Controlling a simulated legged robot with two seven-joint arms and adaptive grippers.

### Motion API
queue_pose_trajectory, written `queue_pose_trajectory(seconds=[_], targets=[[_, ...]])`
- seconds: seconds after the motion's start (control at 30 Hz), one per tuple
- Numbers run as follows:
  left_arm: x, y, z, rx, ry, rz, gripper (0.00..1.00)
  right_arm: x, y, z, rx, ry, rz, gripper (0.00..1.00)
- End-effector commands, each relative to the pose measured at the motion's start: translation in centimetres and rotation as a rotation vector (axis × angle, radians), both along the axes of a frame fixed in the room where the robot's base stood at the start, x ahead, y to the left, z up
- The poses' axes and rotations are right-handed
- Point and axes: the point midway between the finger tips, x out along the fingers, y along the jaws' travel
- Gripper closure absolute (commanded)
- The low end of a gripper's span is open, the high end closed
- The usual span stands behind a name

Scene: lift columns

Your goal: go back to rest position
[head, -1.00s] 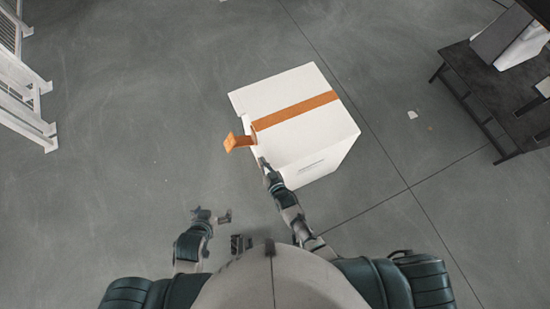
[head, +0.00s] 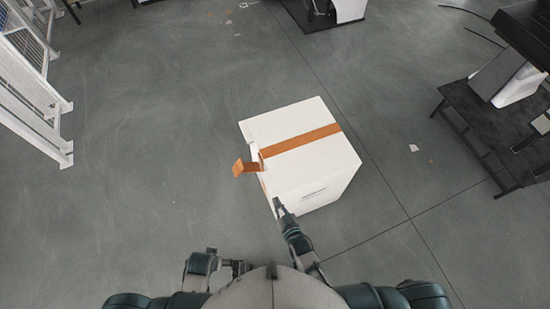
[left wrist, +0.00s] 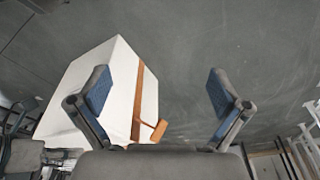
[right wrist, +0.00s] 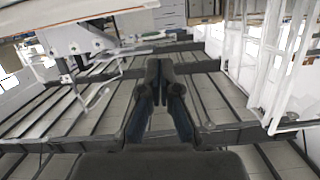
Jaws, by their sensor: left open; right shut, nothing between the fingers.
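My right gripper (head: 278,205) reaches forward in the head view, at the near left edge of a white box (head: 300,160). I cannot tell whether it touches the box. In the right wrist view my right gripper (right wrist: 160,70) has its fingers together with nothing between them. My left gripper (head: 235,267) is low in the head view, close to my body and apart from the box. In the left wrist view my left gripper (left wrist: 160,90) has its fingers wide apart and empty, with the white box (left wrist: 90,85) beyond the left finger.
An orange strap (head: 300,140) crosses the box top, its end sticking out on the left. White railings (head: 35,100) stand at the left and a dark table (head: 475,120) at the right. The grey floor between is mostly clear.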

Motion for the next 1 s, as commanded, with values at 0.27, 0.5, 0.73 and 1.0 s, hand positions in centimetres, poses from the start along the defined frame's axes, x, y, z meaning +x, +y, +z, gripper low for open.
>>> queue_pose_trajectory(seconds=[0.27, 0.5, 0.73, 1.0], targets=[[-0.4, 0.0, -3.5, 0.002, 0.015, -0.004, 0.0, -4.8, -4.6, -5.9, -0.129, 0.311, -0.009, 1.0], [-2.6, 0.3, -9.2, 0.005, 0.034, -0.011, 0.0, -17.0, -13.9, -12.8, -0.324, 0.854, -0.051, 1.0], [-4.2, 0.5, -11.8, 0.005, 0.043, -0.014, 0.0, -23.9, -18.4, -14.1, -0.407, 1.115, -0.081, 1.0], [-4.4, 0.5, -12.2, 0.006, 0.044, -0.015, 0.0, -24.5, -18.7, -14.3, -0.413, 1.137, -0.084, 1.0]])
